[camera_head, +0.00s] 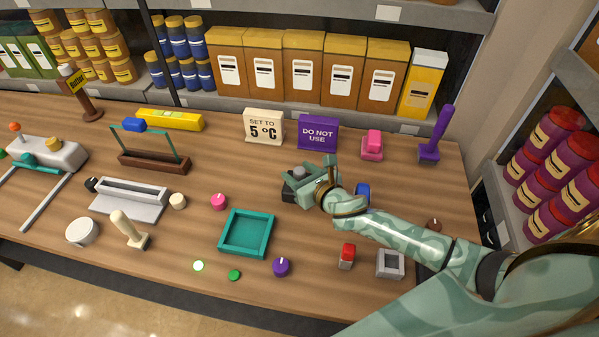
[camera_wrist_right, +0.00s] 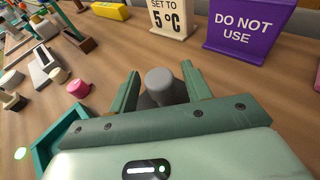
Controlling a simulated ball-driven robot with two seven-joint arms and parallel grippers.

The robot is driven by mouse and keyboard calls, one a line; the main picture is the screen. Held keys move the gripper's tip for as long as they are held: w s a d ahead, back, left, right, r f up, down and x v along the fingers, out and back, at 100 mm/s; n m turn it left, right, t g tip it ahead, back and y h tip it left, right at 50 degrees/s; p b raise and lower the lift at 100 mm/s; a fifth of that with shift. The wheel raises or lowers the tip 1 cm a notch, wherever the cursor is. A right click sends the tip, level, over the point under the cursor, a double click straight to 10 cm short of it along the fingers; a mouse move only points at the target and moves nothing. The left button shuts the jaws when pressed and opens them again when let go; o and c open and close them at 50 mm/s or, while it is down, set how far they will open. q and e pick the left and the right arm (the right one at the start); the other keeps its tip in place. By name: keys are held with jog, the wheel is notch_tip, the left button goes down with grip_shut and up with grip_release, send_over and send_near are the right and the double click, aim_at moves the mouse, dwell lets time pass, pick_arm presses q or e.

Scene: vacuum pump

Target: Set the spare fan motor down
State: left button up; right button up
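A grey motor with a rounded cylindrical top and a darker body (camera_wrist_right: 162,88) is between the fingers of my right gripper in the right wrist view. The fingers of my right gripper (camera_wrist_right: 160,82) lie along both sides of its body, seemingly in contact. In the head view my right gripper (camera_head: 308,182) is low over the middle of the table, and the motor's grey top (camera_head: 300,172) shows between its fingers. A dark block (camera_head: 289,194) shows just under the gripper. The motor's underside is hidden, so I cannot tell whether it touches anything below. My left gripper is out of view.
A teal tray (camera_head: 232,248) stands front-left of my right gripper. Behind it are the "5 °C" sign (camera_head: 263,127) and the purple "DO NOT USE" sign (camera_head: 318,132). A blue object (camera_head: 362,193) is partly hidden by my right arm.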

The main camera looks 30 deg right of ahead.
jog(key=shift+s+r, duration=0.1)
jog(key=shift+r, duration=0.1)
jog(key=p+v, duration=0.4)
jog(key=v, duration=0.7)
jog(key=shift+s, duration=0.4)
